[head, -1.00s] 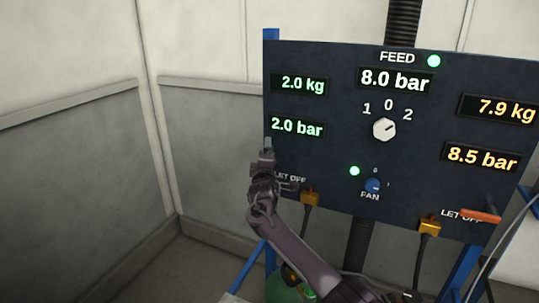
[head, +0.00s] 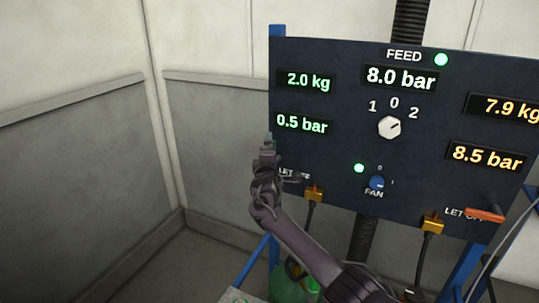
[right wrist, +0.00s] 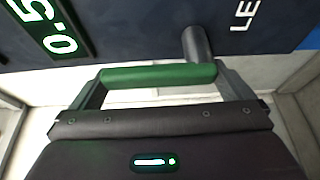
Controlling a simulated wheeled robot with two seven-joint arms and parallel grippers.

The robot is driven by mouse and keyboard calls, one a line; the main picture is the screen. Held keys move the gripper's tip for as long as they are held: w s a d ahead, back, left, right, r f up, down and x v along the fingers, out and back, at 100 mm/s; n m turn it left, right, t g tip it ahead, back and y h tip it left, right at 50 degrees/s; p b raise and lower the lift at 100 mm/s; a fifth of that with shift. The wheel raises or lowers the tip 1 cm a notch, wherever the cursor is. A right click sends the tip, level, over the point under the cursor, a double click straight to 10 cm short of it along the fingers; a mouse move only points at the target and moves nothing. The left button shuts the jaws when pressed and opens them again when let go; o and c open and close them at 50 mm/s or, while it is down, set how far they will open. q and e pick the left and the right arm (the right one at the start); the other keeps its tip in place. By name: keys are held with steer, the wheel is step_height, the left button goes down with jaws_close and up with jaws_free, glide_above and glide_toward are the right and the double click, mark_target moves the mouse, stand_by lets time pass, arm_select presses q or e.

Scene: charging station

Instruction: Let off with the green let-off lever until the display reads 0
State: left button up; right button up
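The green let-off lever (right wrist: 160,75) lies across the gap between the two wide-apart fingers of my right gripper (right wrist: 160,82). A grey pivot post (right wrist: 196,45) joins its right end to the panel there. I cannot tell how firmly the fingers touch its ends. In the head view my right gripper (head: 268,146) is at the panel's left edge and hides the lever. The green pressure display (head: 302,124) just above reads 0.5 bar; part of it shows in the right wrist view (right wrist: 62,30). My left gripper is not in view.
The dark panel (head: 335,155) also holds a 2.0 kg display (head: 309,81), a feed display (head: 400,78) at 8.0 bar, a feed knob (head: 388,127), a fan knob (head: 377,183) and an orange lever (head: 484,215). Orange displays on the right read 7.9 kg and 8.5 bar.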

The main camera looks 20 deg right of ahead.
steer(key=b+v, duration=0.1)
steer(key=v, duration=0.7)
stand_by(0.4)
steer(key=shift+w, duration=0.1)
